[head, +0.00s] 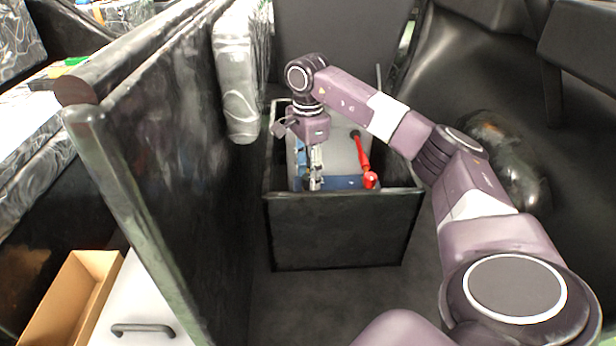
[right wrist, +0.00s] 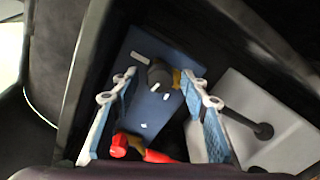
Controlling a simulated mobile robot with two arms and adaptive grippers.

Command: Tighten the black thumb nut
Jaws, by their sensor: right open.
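A black knob (right wrist: 160,75), which looks like the thumb nut, sits on a blue plate (right wrist: 150,105) with a brass-coloured piece beside it in the right wrist view. In the head view I cannot make the knob out; the blue plate (head: 343,182) shows low inside a black open box. My right gripper (head: 315,184) reaches down into this box from above. In the right wrist view the right gripper (right wrist: 160,82) is open, with one blue-padded finger on each side of the knob and nothing held. Whether the fingers touch the knob I cannot tell. My left gripper is not in view.
The black box (head: 335,232) has walls close around the gripper. A red-handled lever (head: 363,155) with a black end lies by a grey panel (head: 343,150), right of the gripper. A tall dark partition (head: 170,130) stands left. The floor before the box is clear.

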